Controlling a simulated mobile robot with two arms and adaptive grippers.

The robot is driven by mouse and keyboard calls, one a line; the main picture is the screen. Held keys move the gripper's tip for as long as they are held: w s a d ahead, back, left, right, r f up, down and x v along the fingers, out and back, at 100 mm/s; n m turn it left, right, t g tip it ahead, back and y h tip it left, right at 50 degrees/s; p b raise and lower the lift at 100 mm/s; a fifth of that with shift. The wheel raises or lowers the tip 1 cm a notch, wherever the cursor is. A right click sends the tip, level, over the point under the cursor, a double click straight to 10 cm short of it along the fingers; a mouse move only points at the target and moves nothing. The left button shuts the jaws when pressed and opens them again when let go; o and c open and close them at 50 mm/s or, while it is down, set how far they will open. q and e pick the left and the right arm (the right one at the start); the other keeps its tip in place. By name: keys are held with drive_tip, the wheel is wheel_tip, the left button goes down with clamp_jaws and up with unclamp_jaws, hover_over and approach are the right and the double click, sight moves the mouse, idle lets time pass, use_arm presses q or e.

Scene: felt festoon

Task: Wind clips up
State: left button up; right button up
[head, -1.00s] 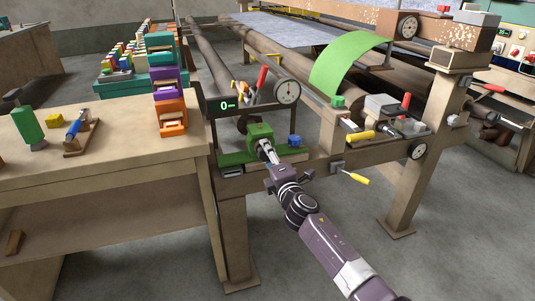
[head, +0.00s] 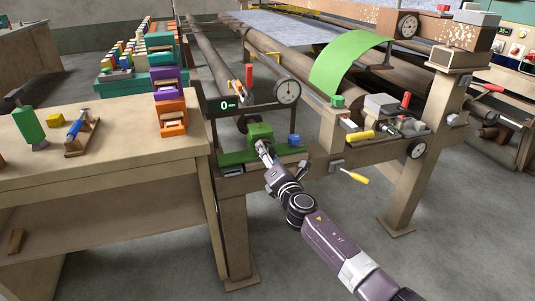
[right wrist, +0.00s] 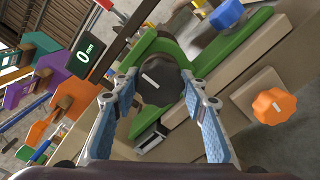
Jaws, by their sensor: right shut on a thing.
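A green winding unit (head: 260,131) with a black knob (right wrist: 158,82) sits at the near end of the frame. My right gripper (head: 263,148) reaches it from the lower right. In the right wrist view my right gripper (right wrist: 158,90) has a finger on each side of the black knob and is shut on it. A display (head: 229,104) above the unit shows 0, and reads 0 mm in the right wrist view (right wrist: 86,52). A red-handled part (head: 249,77) stands behind. My left gripper is out of view.
An orange knob (right wrist: 273,106) and a blue knob (right wrist: 227,14) lie close to my right gripper. A yellow-handled lever (head: 354,176) sticks out to the right. The workbench (head: 120,150) on the left carries stacked coloured blocks. A green sheet (head: 350,65) arches behind.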

drive_tip(key=shift+f, duration=0.15)
drive_tip(key=o, duration=1.2)
drive_tip(key=shift+c, duration=0.2)
drive_tip(key=v, duration=1.2)
